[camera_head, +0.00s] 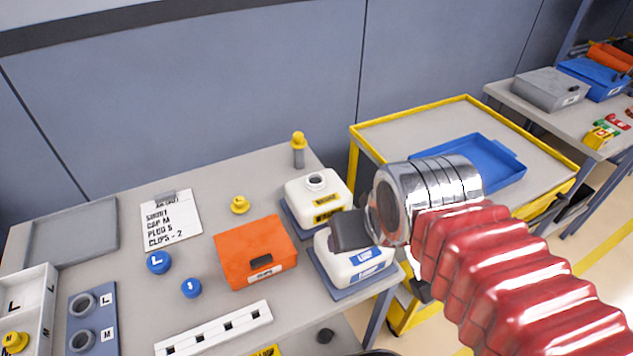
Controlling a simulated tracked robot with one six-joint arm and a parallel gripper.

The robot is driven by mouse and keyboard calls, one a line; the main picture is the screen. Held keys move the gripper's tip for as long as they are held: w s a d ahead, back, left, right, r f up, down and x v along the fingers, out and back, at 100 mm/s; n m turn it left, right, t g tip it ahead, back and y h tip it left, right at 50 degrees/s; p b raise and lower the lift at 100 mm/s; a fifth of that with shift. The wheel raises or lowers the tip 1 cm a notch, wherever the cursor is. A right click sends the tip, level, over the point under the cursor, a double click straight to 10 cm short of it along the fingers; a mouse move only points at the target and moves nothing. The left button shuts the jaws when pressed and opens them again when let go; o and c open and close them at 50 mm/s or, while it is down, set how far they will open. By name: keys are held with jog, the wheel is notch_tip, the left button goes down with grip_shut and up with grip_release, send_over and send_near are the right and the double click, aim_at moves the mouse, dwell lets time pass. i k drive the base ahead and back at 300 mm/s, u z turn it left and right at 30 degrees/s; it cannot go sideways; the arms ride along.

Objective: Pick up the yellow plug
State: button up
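Several yellow pieces show in the head view, and I cannot tell for sure which is the plug. One piece with a yellow head and a grey stem (299,148) stands upright at the table's back edge. A small round yellow piece (240,204) lies on the table between the list and the white jugs. A yellow cap marked M (14,342) sits in the white tray at the lower left. My gripper (350,230) shows as a dark block beyond the metal wrist, over the front white jug, apart from every yellow piece. Its fingertips cannot be made out.
Two white jugs, the back one (320,195) and the front one (355,262), stand on blue-grey bases. An orange box (255,252), blue caps L (158,262) and S (191,287), and a white slotted strip (213,328) lie nearby. A yellow-edged cart (420,128) stands right.

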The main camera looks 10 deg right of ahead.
aim_at(239, 204)
jog(key=k, duration=1.35)
jog(key=u, duration=0.2)
jog(key=i, duration=0.45)
jog(key=u, duration=0.55)
jog(key=i, duration=0.65)
jog(key=u, duration=0.55)
jog(key=i, duration=0.55)
jog(key=u, duration=0.1)
